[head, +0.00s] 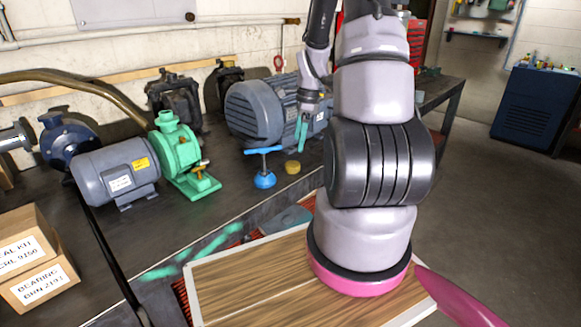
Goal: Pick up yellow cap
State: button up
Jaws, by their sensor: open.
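The yellow cap (292,167) is a small round piece lying on the dark workbench (235,200), just right of a blue valve with a T-shaped handle (264,170). My gripper (301,143) has teal fingers that point down. In the head view it shows above and slightly right of the cap, apart from it, in front of the large grey motor (255,112). The fingers are open with nothing between them. The exact height and depth gap to the cap is hard to tell.
A green pump (177,150) and a grey motor (117,170) stand left of the valve. Labelled cardboard boxes (35,262) sit at the front left. Dark machines (175,95) stand against the wall. The bench between valve and front edge is mostly clear.

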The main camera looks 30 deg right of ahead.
aim_at(292, 163)
jog(key=f, duration=0.2)
jog(key=a+f, duration=0.1)
jog(key=f, duration=0.2)
jog(key=a+f, duration=0.1)
jog(key=f, duration=0.2)
jog(key=shift+w+f, duration=0.15)
jog(key=shift+w, duration=0.15)
jog(key=c, duration=1.4)
